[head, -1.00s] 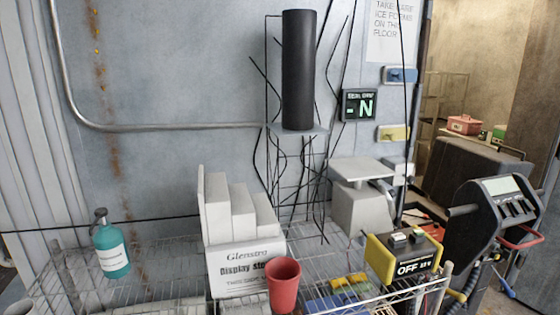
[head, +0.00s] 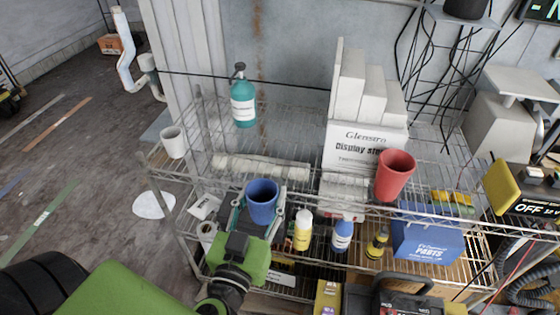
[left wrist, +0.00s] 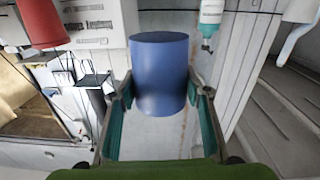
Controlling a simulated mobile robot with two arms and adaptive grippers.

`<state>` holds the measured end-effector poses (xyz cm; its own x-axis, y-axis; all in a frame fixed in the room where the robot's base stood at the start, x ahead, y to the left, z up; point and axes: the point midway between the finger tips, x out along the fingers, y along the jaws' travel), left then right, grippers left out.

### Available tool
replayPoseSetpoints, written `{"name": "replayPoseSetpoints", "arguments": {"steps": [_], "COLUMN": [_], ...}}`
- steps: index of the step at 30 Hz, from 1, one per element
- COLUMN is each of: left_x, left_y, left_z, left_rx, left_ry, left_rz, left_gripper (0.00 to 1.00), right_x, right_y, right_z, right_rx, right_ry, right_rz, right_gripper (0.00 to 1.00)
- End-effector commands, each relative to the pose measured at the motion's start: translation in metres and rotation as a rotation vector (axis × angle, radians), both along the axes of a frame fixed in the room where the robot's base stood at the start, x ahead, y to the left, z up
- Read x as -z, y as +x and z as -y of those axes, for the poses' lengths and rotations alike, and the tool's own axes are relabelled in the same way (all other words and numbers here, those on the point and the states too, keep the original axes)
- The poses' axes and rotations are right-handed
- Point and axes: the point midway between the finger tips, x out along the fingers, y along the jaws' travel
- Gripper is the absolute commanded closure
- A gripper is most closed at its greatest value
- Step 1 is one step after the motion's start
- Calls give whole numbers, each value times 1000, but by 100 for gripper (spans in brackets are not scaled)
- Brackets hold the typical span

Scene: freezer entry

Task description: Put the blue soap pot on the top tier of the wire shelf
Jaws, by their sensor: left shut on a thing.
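The blue soap pot (head: 262,204) is upright at the front edge of the wire shelf, left of its middle. My left gripper (head: 260,212) is shut on it, with a finger on either side. In the left wrist view the blue pot (left wrist: 160,70) sits between the green-lined fingers. The top tier of the wire shelf (head: 290,150) stretches behind the pot. I cannot tell whether the pot's base touches the wires. My right gripper is out of view.
On the top tier stand a white mug (head: 173,142), a teal bottle (head: 243,98), a white stepped display stand (head: 365,140) and a red cup (head: 394,175). Bottles and a blue parts box (head: 428,238) sit lower. Bare wire shows behind the pot.

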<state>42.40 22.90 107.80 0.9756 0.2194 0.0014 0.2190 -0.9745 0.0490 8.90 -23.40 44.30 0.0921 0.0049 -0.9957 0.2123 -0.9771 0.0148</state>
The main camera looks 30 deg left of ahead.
Motion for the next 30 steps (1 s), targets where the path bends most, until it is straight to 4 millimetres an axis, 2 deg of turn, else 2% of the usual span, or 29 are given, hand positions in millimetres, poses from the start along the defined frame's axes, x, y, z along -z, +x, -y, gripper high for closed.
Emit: {"name": "replayPoseSetpoints", "arguments": {"steps": [1, 7, 15, 30], "left_x": [-11, -30, -47, -51], "left_y": [9, 38, 65, 73], "left_z": [-6, -26, -39, -41], "left_rx": [-39, -186, -314, -348], "left_ry": [-4, -4, -1, 0], "left_rz": [8, 6, 1, -1], "left_gripper": [81, 81, 81, 81], "right_x": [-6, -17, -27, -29], "right_y": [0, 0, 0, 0], "right_z": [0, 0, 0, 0], "right_rx": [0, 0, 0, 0], "right_ry": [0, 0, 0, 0], "right_rz": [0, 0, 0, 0], "right_gripper": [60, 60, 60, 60]}}
